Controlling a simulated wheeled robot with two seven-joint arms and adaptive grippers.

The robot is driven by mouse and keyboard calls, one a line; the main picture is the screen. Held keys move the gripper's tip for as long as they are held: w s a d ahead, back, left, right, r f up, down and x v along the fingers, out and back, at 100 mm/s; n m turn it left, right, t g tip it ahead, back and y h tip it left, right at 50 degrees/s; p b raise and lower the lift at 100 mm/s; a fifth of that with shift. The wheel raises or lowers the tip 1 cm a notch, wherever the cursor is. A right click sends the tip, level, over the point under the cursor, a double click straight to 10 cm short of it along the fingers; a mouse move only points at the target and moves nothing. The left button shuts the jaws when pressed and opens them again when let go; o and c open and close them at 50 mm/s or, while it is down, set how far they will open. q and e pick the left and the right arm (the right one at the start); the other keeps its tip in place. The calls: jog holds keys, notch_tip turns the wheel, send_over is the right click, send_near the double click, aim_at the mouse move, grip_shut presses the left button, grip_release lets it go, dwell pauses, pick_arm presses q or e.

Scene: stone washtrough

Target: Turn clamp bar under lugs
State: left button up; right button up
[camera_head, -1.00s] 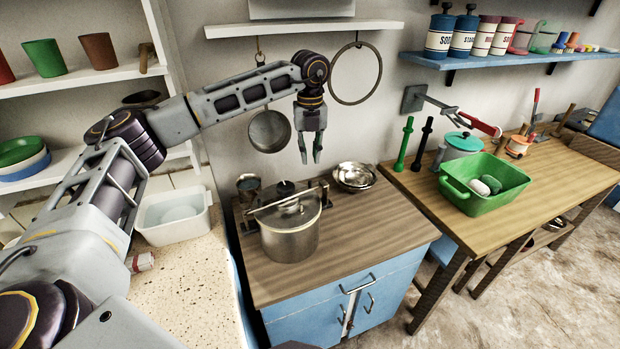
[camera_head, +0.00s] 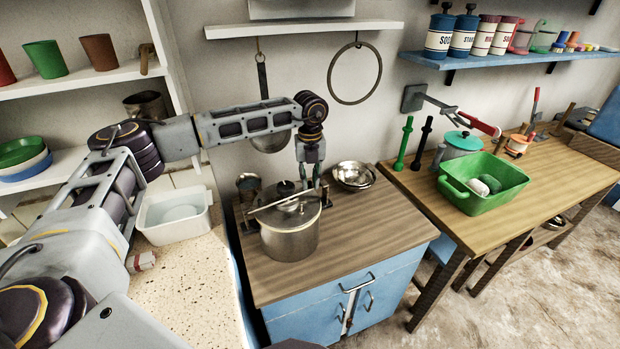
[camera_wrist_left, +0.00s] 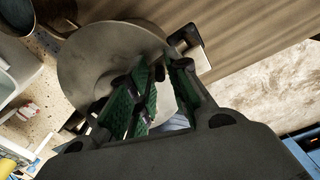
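A steel pot (camera_head: 290,243) with a lid and dark knob (camera_head: 285,188) stands on the wooden cabinet top. A thin clamp bar (camera_head: 266,206) lies across the lid, running from lower left to upper right. A dark lug (camera_head: 325,192) shows at the pot's right side; a bracket also shows beside the lid in the wrist view (camera_wrist_left: 190,45). My left gripper (camera_head: 311,185) points down over the right part of the lid, near the bar's right end. Its green-padded fingers (camera_wrist_left: 165,90) are apart. Whether they touch the bar is hidden. My right gripper is out of view.
Metal bowls (camera_head: 353,176) stand close behind and right of the pot, and a metal cup (camera_head: 248,184) behind left. A pan (camera_head: 270,142) and a ring (camera_head: 354,72) hang on the wall. The cabinet top (camera_head: 370,235) is clear at front right.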

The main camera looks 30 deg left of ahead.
pick_arm(q)
grip_shut()
jog(key=shift+s+d+m, duration=0.3)
jog(key=shift+d+m, duration=0.1)
jog(key=shift+m, duration=0.3)
jog(key=shift+s+d+m+b, duration=0.1)
jog(key=shift+d+m+b, duration=0.05)
jog(key=shift+m+b, duration=0.15)
grip_release()
jog(key=shift+r, duration=0.65)
notch_tip(320, 180, up, 11)
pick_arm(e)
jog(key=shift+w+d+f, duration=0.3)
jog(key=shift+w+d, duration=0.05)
pick_arm(q)
jog(key=shift+s+f, duration=0.1)
jog(key=shift+f, duration=0.1)
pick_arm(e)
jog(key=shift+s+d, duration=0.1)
